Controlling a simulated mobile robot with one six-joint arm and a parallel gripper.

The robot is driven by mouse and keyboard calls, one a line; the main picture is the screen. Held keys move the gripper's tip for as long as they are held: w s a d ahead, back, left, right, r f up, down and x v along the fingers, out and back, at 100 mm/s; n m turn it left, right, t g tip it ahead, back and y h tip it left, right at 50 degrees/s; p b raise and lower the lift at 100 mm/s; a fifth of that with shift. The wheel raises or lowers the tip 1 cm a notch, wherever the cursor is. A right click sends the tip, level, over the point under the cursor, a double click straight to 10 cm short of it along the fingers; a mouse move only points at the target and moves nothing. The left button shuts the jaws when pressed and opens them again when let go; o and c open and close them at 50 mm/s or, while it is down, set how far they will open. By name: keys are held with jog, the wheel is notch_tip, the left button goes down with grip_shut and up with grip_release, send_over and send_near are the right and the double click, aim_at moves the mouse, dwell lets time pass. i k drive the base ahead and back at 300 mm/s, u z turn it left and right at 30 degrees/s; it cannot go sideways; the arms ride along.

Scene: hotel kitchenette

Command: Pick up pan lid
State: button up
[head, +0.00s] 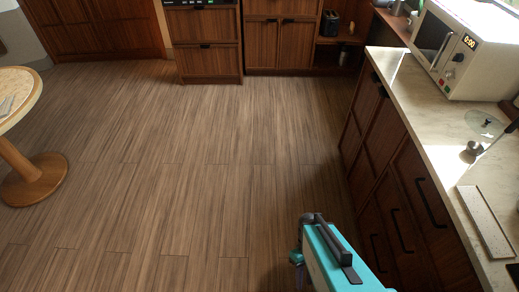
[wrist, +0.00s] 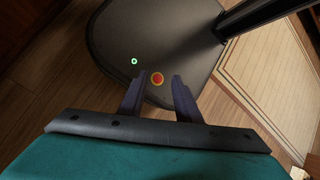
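A round, see-through disc with a small dark knob, which looks like the pan lid (head: 485,123), lies on the countertop at the right of the head view, in front of the microwave. It is not in the wrist view. My gripper (wrist: 157,80) shows in the wrist view with its two dark fingers apart and nothing between them. Behind the fingers are my own base and the floor.
A cream microwave (head: 462,50) stands behind the lid on the counter (head: 413,88). Drawers with dark handles line the counter front. A round table (head: 22,100) stands left; the middle floor is clear.

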aim_at(488, 125)
jog(key=z, duration=4.4)
jog(key=i, duration=0.1)
jog(key=u, duration=2.85)
jog(key=k, duration=0.4)
jog(key=u, duration=0.1)
jog(key=i, duration=0.5)
jog(key=z, duration=0.05)
